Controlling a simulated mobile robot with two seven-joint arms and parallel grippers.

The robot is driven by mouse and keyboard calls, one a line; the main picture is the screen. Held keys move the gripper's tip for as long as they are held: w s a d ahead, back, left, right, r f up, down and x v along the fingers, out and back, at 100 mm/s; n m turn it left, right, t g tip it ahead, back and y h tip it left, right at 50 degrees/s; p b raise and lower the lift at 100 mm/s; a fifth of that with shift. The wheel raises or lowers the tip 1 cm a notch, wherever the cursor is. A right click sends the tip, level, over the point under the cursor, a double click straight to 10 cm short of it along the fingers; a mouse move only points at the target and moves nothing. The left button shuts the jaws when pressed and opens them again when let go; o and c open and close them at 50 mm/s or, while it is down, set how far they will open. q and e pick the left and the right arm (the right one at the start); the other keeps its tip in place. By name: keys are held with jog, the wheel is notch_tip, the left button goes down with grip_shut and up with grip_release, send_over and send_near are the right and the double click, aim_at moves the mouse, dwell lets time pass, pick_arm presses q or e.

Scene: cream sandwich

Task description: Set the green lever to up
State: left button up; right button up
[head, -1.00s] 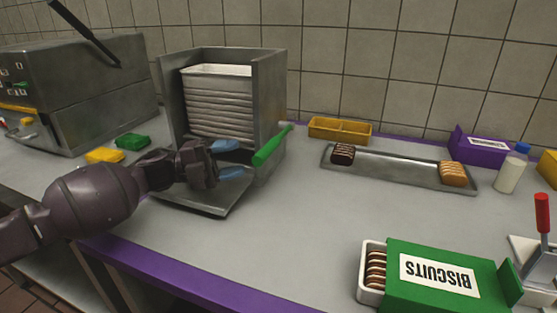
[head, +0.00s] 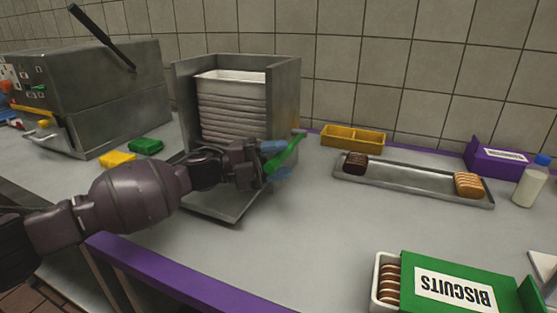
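The green lever (head: 290,150) is on the right side of a grey metal dispenser (head: 287,100) that holds a stack of white trays (head: 232,108). The lever slants from upper right down to lower left, toward the front. My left gripper (head: 276,161) is at the lever, with one blue fingertip above it and one below it. The fingers are apart, and I cannot tell whether they touch the lever. The lever's lower end is partly hidden by the gripper. My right gripper is not in view.
A metal plate (head: 230,208) juts out below my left gripper. Right of the dispenser are a yellow bin (head: 352,138) and a long metal tray (head: 415,183) with biscuits. A green biscuit box (head: 415,265) lies at front right. The middle of the counter is clear.

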pick_arm(q)
grip_shut()
jog(key=shift+r, duration=0.25)
notch_tip(320, 180, up, 2)
jog(key=shift+r+n+p, duration=0.2)
jog(key=shift+n+p, duration=0.3)
jog(key=shift+p, duration=0.5)
jog(key=r+n+p, duration=0.1)
jog(key=r+n+y+p, duration=0.1)
jog(key=r, duration=0.1)
jog(key=shift+w+d, duration=0.15)
jog(key=shift+w, duration=0.2)
jog(key=shift+w+r+n+y+p, duration=0.15)
jog(key=shift+n+y+p, duration=0.15)
jog(key=shift+p, duration=0.1)
jog(key=shift+w+d+n, duration=0.1)
jog(key=shift+w+n, duration=0.1)
jog(key=shift+n, duration=0.1)
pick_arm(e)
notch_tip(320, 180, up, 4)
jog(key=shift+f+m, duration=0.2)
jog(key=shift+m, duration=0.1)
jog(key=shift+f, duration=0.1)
